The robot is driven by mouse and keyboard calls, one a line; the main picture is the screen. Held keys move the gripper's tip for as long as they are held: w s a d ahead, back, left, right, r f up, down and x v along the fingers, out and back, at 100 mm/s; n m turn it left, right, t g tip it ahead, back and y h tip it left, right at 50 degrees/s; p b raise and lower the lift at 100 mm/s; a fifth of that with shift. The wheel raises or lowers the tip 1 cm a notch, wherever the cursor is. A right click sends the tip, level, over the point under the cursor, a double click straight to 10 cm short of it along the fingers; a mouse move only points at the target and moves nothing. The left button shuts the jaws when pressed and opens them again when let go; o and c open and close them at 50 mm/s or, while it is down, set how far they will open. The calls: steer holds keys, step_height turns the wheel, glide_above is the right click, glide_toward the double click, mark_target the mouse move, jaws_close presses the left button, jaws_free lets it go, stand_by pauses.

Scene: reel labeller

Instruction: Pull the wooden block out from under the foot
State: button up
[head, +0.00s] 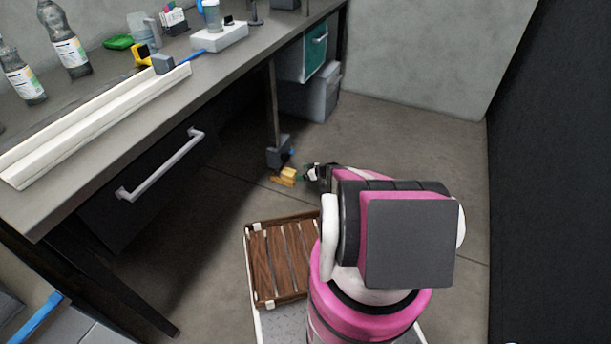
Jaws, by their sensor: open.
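A small yellowish wooden block (286,176) lies on the floor below a dark grey foot (279,152), which sits at the lower end of a thin table leg. The block shows in front of the foot; how far it reaches under the foot is hard to tell. My gripper (308,173) is low near the floor, just right of the block, and points left toward it. It is open, and its fingers are small and partly dark in this view. I cannot tell whether a fingertip touches the block. My pink and white arm hides the floor to the right.
The workbench (225,50) runs along the left with a drawer and handle (160,165) below. Grey bins (318,95) stand on the floor behind the leg. A brown slatted crate (262,262) is at the front beside my arm.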

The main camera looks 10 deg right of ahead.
mark_target(290, 174)
steer(key=f, duration=0.1)
steer(key=w+d+f+t, duration=0.1)
steer(key=shift+d+f, duration=0.3)
steer(key=shift+f, duration=0.1)
steer(key=x, duration=1)
steer(key=shift+w+a+f, duration=0.15)
steer(key=shift+w+a, duration=0.15)
steer(key=c, duration=1.2)
steer(key=shift+o, duration=0.3)
steer(key=shift+d, duration=0.1)
